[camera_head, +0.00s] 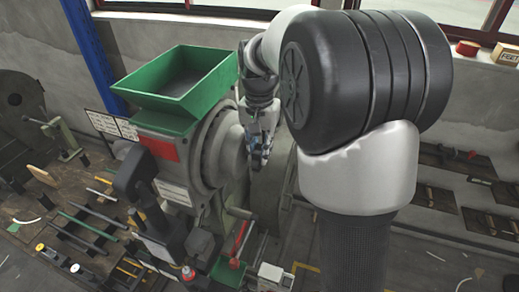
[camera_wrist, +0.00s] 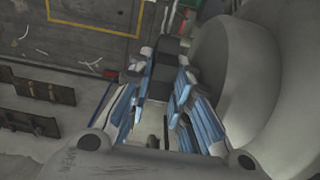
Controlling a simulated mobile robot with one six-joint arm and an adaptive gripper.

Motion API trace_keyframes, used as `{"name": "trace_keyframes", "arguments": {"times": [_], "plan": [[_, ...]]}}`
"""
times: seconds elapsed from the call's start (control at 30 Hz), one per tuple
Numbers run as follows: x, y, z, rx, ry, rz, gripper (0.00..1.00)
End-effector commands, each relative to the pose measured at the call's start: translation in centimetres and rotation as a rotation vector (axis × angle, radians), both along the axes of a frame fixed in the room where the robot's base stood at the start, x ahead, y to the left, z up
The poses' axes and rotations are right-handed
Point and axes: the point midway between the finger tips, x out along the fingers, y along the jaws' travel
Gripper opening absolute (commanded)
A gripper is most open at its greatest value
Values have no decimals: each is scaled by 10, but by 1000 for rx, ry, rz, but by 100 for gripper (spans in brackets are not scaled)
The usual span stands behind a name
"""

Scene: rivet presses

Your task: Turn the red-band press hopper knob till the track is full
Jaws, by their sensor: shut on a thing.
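The press (camera_head: 200,160) with a red plate (camera_head: 160,149) on its front stands in the head view, with an open green hopper (camera_head: 185,80) on top. The hopper looks empty inside. My gripper (camera_head: 258,155) is at the right side of the press, by its round grey housing. In the wrist view my gripper (camera_wrist: 160,85) has its blue-padded fingers on either side of a dark grey knob-like part (camera_wrist: 168,52) and is shut on it. The knob is hidden in the head view. A red strip (camera_head: 240,236) shows low on the press; whether it is the track, I cannot tell.
A large grey rounded housing (camera_wrist: 265,75) is close to the right of my fingers. A bench with tools (camera_head: 85,225) lies at the left. Wall racks (camera_head: 440,190) are at the right. A small green tray (camera_head: 228,271) sits below the press.

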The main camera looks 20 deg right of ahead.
Motion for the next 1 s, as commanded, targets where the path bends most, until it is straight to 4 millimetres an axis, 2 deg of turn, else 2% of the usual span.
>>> {"name": "trace_keyframes", "arguments": {"times": [0.27,1.0], "plan": [[-2,3,-4,-61,-65,3,0],[-11,13,-14,-432,-438,3,0]]}}
